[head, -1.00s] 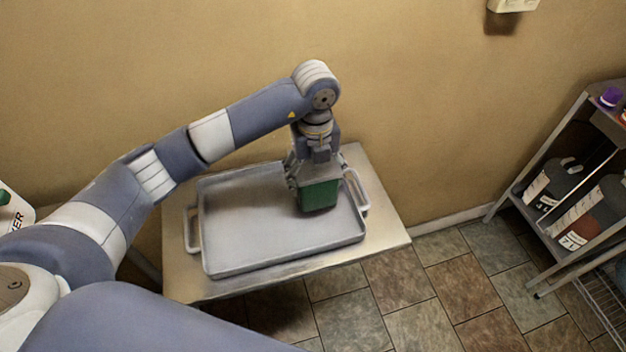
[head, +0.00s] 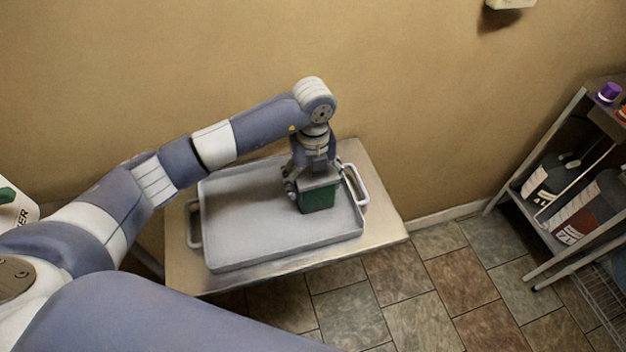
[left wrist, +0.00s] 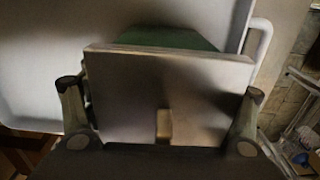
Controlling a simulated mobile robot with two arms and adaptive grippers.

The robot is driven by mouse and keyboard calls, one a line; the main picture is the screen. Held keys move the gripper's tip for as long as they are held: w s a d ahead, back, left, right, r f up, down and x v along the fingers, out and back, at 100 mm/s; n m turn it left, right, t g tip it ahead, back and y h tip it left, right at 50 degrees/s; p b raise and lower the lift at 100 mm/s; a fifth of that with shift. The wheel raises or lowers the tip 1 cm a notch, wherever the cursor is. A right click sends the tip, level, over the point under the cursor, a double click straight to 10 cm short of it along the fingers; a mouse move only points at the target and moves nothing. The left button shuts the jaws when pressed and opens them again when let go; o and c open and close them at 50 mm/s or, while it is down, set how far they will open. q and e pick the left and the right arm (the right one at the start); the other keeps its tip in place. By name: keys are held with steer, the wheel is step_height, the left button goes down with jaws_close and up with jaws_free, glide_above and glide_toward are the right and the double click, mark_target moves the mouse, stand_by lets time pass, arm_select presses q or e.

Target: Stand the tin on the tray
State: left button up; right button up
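The tin (head: 318,199) is a green box with a grey top. It is upright on the right part of the grey tray (head: 240,222) and appears to rest on its floor. My left gripper (head: 313,180) reaches down over the tin with a finger on either side. In the left wrist view the tin's flat grey top (left wrist: 190,90) fills the space between the fingers, and a strip of its green side shows beyond. The fingers appear shut on it. Its underside is hidden. My right gripper is not in view.
The tray has raised rims and white end handles and lies on a small metal table (head: 375,200) against a tan wall. A shelf rack (head: 560,190) with dark bottles stands at the right. The tray's left part is empty.

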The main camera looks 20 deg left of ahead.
arm_select(q)
steer(key=shift+r, duration=0.35)
step_height(320, 180, up, 12)
steer(key=b, duration=0.2)
steer(key=shift+f+b, duration=0.25)
steer(key=shift+b, duration=0.15)
steer(key=shift+f, duration=0.1)
